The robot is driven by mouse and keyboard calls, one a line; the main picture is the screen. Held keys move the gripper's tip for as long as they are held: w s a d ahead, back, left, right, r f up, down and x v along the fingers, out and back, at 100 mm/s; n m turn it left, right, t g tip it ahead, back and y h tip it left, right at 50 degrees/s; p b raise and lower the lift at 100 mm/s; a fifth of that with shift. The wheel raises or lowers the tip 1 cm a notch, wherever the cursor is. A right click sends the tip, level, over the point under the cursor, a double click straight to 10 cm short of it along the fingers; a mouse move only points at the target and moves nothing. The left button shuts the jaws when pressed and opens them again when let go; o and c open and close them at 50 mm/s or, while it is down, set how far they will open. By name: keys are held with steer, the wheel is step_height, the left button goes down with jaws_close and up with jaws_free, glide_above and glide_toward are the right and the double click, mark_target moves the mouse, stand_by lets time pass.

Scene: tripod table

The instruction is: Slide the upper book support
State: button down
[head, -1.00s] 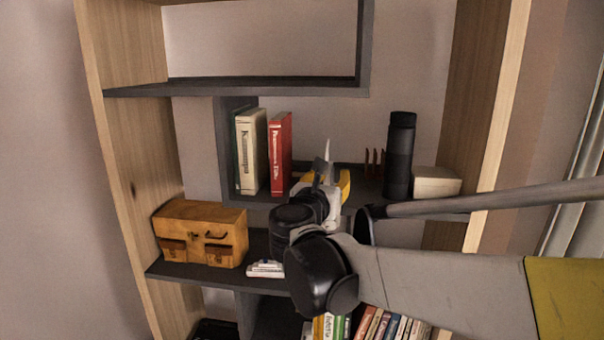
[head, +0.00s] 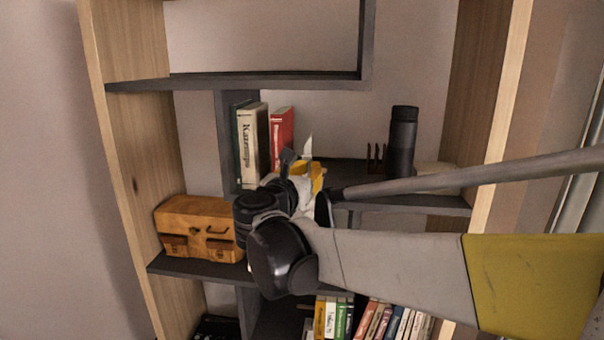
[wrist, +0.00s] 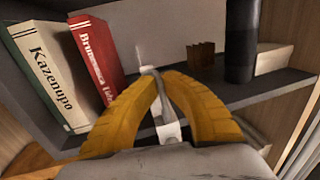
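My gripper (wrist: 154,74) has yellow fingers whose tips come together on a thin pale upright piece (wrist: 141,56), which looks like the upper book support. Its pointed white top also shows in the head view (head: 307,147), above the yellow fingers. Its base is hidden by my gripper. A cream book (wrist: 54,80) and a red book (wrist: 98,55) stand upright on the shelf to the left of the gripper, with a dark green book at their left. I cannot tell whether the support touches the red book; some space shows between them in the wrist view.
A dark cylinder (head: 401,142), a small brown slotted object (wrist: 203,58) and a white box (head: 436,176) stand right of the gripper on the dark shelf (head: 440,203). A wooden case (head: 197,228) is lower left. Several books (head: 340,317) stand below.

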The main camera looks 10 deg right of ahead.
steer(key=w+a+b, duration=0.1)
steer(key=w+a, duration=0.1)
steer(key=a, duration=0.6)
steer(key=shift+w+a, duration=0.35)
steer(key=shift+w, duration=0.05)
steer(key=c, duration=1.6)
jaws_free()
steer(key=shift+d, duration=0.1)
steer(key=shift+o, duration=0.2)
steer(key=v, duration=1.2)
